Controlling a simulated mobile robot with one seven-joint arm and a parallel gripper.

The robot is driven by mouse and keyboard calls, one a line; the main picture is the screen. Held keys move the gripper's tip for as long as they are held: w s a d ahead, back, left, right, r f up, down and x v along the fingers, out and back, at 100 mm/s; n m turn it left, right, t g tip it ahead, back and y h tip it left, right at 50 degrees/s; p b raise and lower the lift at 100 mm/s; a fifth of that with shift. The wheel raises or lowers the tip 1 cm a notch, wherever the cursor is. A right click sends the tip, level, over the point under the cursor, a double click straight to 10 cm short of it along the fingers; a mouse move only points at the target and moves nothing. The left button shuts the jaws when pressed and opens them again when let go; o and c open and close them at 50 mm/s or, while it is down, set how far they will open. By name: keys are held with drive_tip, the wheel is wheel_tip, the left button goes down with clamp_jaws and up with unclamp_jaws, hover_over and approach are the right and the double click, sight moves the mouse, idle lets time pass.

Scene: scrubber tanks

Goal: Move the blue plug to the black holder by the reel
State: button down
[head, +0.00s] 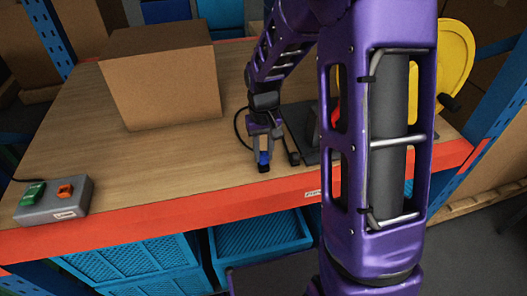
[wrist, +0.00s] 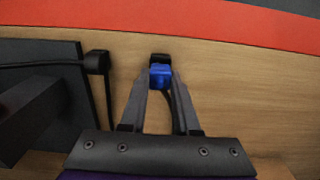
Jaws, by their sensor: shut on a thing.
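The blue plug (head: 264,158) is between the fingertips of my gripper (head: 262,150), low over the front part of the table. In the wrist view the blue plug (wrist: 160,77) sits between the tips of my gripper (wrist: 159,85), which is shut on it. A small black piece (wrist: 160,58) shows just beyond the plug; I cannot tell whether it is part of the plug or a holder. A black block (wrist: 97,62) with a cable stands to the left, apart from the fingers; it also shows in the head view (head: 293,158). The yellow reel (head: 456,62) is partly hidden by my arm.
A dark base plate (head: 301,122) lies right of my gripper, partly hidden. A cardboard box (head: 165,85) stands at the back left. A grey box (head: 55,205) with green and orange parts sits at the front left. The table's orange front edge (head: 200,222) is close.

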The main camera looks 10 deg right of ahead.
drive_tip(key=shift+f, duration=0.15)
drive_tip(key=shift+f+b, duration=0.6)
drive_tip(key=shift+f, duration=0.2)
drive_tip(key=shift+c, duration=0.4)
unclamp_jaws()
drive_tip(key=shift+r, duration=0.1)
wheel_tip(320, 180, up, 8)
drive_tip(key=p, duration=0.6)
drive_tip(key=shift+r+p, duration=0.25)
drive_tip(key=shift+p, duration=0.1)
